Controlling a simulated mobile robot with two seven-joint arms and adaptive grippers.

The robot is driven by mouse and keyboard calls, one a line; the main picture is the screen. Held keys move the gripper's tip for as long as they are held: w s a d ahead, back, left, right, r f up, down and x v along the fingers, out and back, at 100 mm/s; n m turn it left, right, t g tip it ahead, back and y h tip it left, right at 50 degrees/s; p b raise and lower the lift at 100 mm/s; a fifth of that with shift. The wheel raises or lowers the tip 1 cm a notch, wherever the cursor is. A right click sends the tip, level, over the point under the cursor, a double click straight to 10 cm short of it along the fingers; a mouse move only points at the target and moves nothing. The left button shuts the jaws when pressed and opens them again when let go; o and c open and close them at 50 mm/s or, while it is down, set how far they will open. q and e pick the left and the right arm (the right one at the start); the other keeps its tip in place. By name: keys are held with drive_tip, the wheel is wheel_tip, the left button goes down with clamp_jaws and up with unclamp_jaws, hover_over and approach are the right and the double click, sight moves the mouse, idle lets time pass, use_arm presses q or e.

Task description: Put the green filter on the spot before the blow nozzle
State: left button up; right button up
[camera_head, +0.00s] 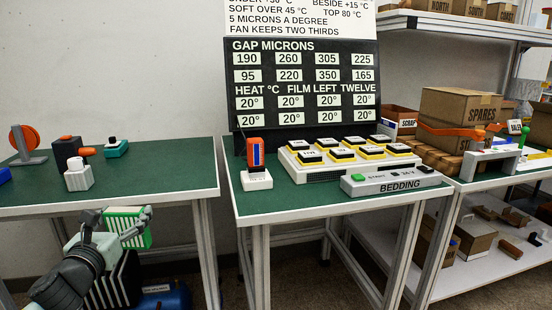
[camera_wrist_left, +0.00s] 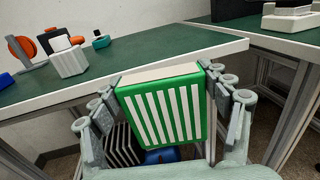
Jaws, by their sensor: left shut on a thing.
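The green filter (camera_head: 128,226) is a green frame with white slats. My left gripper (camera_head: 114,222) is shut on it, with fingers at its two sides in the left wrist view (camera_wrist_left: 163,108). It is held in front of the left table's (camera_head: 30,202) front edge, apart from it. On that table stands a dark device with an orange nozzle (camera_head: 87,152), likely the blow nozzle. A white block (camera_head: 79,178) stands before it and also shows in the wrist view (camera_wrist_left: 69,60). No marked spot can be made out. My right gripper is not in view.
An orange disc on a stand (camera_head: 25,142) and a teal piece (camera_head: 115,148) are also on the left table. A black-and-white striped object (camera_head: 118,285) and a blue tank (camera_head: 172,297) are below. The left table's right front part is clear. A gap separates it from the middle table (camera_head: 300,198).

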use_arm(q)
drive_tip(key=s+d+f, duration=0.4)
drive_tip(key=s+d, duration=0.4)
drive_tip(key=s+d+f+h, duration=0.1)
drive_tip(key=s+d+f, duration=0.3)
drive_tip(key=s+d, duration=0.4)
drive_tip(key=shift+d+f+m, duration=0.15)
drive_tip(key=shift+f+m, duration=0.15)
drive_tip(key=shift+m, duration=0.1)
